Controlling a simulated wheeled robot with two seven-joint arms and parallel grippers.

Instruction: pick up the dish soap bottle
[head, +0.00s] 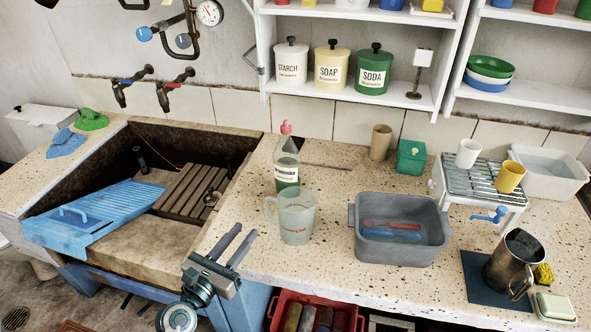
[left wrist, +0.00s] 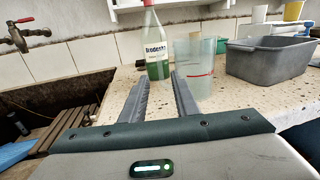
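The dish soap bottle (head: 287,172) stands upright on the speckled stone counter, right of the sink. It is clear with green liquid, a white label and a pink-red cap. In the left wrist view the bottle (left wrist: 157,48) stands ahead, beyond the fingertips. My left gripper (head: 247,231) is open and empty, at the counter's front edge and apart from the bottle. Its two fingers (left wrist: 160,78) show spread in the left wrist view. My right gripper is in neither view.
A clear measuring jug (head: 296,220) stands just in front of the bottle, at its right in the wrist view (left wrist: 196,70). A grey basin (head: 372,252) is further right. The sink (head: 120,240) with a blue washboard (head: 95,218) lies left. A tan cup (head: 380,142) stands behind.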

